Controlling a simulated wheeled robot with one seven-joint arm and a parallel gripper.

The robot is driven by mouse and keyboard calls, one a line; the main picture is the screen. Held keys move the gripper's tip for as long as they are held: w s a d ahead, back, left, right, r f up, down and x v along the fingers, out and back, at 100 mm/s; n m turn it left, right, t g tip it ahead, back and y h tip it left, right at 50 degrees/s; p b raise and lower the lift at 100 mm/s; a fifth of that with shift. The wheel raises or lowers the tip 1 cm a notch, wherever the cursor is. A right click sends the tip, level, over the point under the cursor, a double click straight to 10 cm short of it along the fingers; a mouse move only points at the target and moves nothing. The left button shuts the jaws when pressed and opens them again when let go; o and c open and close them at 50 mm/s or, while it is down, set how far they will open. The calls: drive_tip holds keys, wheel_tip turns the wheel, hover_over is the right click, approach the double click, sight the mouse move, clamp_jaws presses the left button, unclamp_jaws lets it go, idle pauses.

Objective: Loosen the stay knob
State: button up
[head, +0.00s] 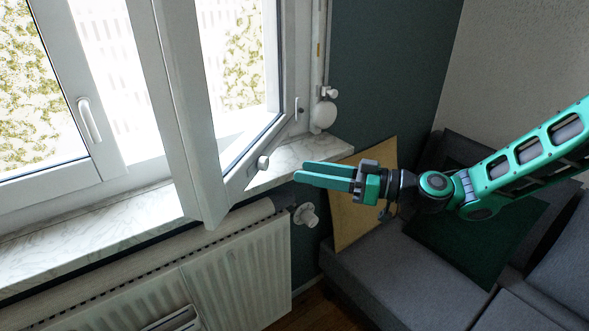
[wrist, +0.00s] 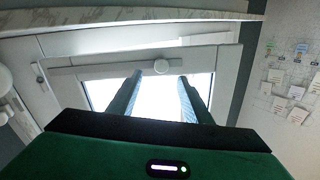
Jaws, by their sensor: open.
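The stay knob (head: 263,162) is a small round light-grey knob at the lower edge of the tilted-in window sash (head: 185,120), beside the stay arm just above the marble sill. In the wrist view the round white knob (wrist: 161,67) lies ahead, between the lines of my two fingers. My gripper (head: 299,171) is open and empty, its green fingers pointing left toward the knob. A short gap separates the fingertips from the knob. My gripper also shows in the wrist view (wrist: 160,77), with a finger on either side of the bright glass.
The marble sill (head: 110,225) runs below the window, above a white radiator (head: 235,265) with a valve knob (head: 305,215). A grey sofa (head: 400,275) with a yellow cushion (head: 350,225) stands right. A window handle (head: 88,118) is on the left sash.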

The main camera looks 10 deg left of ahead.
sight(267, 164)
drive_tip(key=shift+d, duration=1)
drive_tip(key=shift+s, duration=0.1)
drive_tip(key=shift+c, duration=0.2)
drive_tip(key=a+n, duration=0.1)
drive_tip(key=a, duration=0.5)
drive_tip(key=a+n+t, duration=0.1)
drive_tip(key=a, duration=0.4)
drive_tip(key=shift+w+a+r+t, duration=0.1)
drive_tip(key=shift+w+a+t, duration=0.1)
drive_tip(key=shift+a+t, duration=0.15)
drive_tip(key=c, duration=1)
